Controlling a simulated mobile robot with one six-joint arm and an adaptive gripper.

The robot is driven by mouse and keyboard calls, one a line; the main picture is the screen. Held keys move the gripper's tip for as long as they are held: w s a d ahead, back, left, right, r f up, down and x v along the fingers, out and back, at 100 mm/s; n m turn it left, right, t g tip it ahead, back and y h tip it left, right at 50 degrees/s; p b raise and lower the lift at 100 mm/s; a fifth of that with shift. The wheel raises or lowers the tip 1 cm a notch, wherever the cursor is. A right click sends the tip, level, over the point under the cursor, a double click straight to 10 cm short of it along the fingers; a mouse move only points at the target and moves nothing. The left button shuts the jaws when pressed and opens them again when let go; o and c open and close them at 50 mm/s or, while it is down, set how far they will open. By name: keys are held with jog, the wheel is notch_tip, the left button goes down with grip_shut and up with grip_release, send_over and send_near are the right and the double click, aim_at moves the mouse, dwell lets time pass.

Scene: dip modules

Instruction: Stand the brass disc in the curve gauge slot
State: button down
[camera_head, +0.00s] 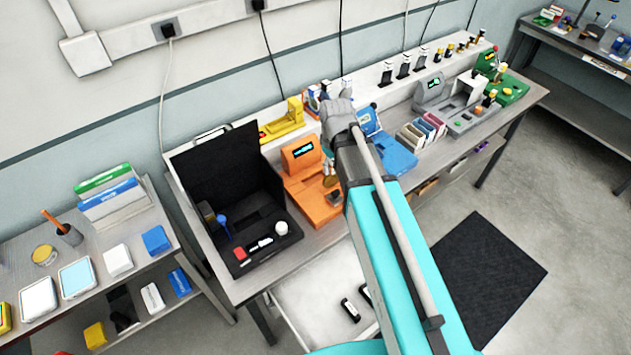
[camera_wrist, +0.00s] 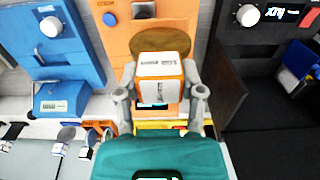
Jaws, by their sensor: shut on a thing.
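The brass disc (camera_wrist: 160,39) shows as a brown round plate in the wrist view, at the ends of my gripper's fingers (camera_wrist: 160,66). A white-topped orange block (camera_wrist: 160,69) between the fingers hides the disc's lower part. In the head view the same orange station (camera_head: 302,184) has a lit screen. My arm hides much of the gripper there. I cannot read which slot is the curve gauge slot.
The blue station (camera_wrist: 75,62) stands left of the orange one in the wrist view. An open black case (camera_head: 204,148) stands left of the orange station in the head view. A yellow device (camera_head: 283,124) is on the shelf behind. The bench is crowded around the gripper.

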jog(key=shift+d, duration=0.15)
jog(key=shift+w, duration=0.1)
jog(key=shift+w+f, duration=0.2)
jog(key=shift+w, duration=0.05)
jog(key=w+a+f+b, duration=0.5)
jog(key=w+f+b, duration=0.3)
jog(key=w, duration=0.3)
jog(key=shift+w+f+b, duration=0.25)
jog(key=shift+f+b, duration=0.1)
jog(key=shift+b, duration=0.15)
jog(key=shift+a+f, duration=0.1)
jog(key=shift+w+a+f+b, duration=0.1)
jog(key=shift+w+f+b, duration=0.1)
jog(key=shift+f+b, duration=0.8)
jog(key=shift+w+a+f+b, duration=0.1)
jog(key=shift+w+f+b, duration=0.05)
jog(key=shift+f+b, duration=0.8)
